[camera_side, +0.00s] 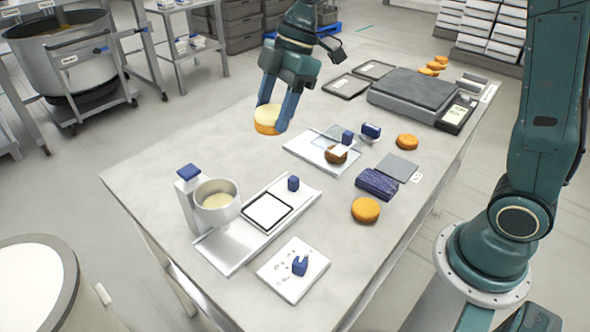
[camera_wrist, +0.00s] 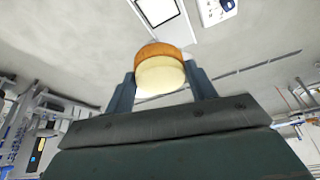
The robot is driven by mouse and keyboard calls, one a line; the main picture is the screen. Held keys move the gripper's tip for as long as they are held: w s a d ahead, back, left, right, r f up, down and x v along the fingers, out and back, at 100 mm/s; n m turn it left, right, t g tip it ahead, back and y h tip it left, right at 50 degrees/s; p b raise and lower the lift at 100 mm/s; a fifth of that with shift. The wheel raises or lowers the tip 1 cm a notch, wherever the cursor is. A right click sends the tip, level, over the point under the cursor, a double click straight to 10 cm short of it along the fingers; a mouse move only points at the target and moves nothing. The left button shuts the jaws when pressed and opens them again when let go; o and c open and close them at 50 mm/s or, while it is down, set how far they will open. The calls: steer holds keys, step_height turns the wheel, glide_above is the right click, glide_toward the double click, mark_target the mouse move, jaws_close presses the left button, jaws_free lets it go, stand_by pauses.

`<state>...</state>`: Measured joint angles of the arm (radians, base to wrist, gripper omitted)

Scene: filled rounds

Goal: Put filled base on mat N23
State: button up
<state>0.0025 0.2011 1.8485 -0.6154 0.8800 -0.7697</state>
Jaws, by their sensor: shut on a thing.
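The filled base (camera_side: 268,119), an orange-brown round with a cream layer, is held in the air above the left part of the table. It also shows in the wrist view (camera_wrist: 161,72), between the two fingers. My gripper (camera_side: 277,108) is shut on it from its sides. Which mat is N23 I cannot tell, as no label is readable. A grey mat (camera_side: 397,167) with a small white tag lies right of the middle. Two dark-rimmed mats (camera_side: 347,86) (camera_side: 374,70) lie towards the back. My gripper is apart from all of them.
A filling dispenser with a bowl (camera_side: 216,203) and a framed white plate (camera_side: 268,212) stand in front. A white board with a brown round (camera_side: 337,154) lies mid-table. Orange rounds (camera_side: 365,209) (camera_side: 407,141), a folded blue cloth (camera_side: 377,184) and a grey scale (camera_side: 413,93) stand right.

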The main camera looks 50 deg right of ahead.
steer(key=s+d+n, duration=0.1)
steer(key=s+d, duration=0.1)
steer(key=d, duration=0.7)
steer(key=s+d, duration=0.2)
steer(key=d, duration=0.6)
steer(key=s+d+n+g, duration=0.1)
steer(key=s+d+n, duration=0.1)
steer(key=s+d, duration=0.8)
steer(key=d, duration=0.3)
steer(key=shift+s+d+f, duration=0.25)
steer(key=shift+s+f, duration=0.05)
glide_above(395, 169)
steer(key=d, duration=0.2)
step_height(395, 169, down, 16)
steer(key=shift+a+r, duration=0.1)
steer(key=shift+f, duration=2.1)
steer(key=shift+f, duration=0.15)
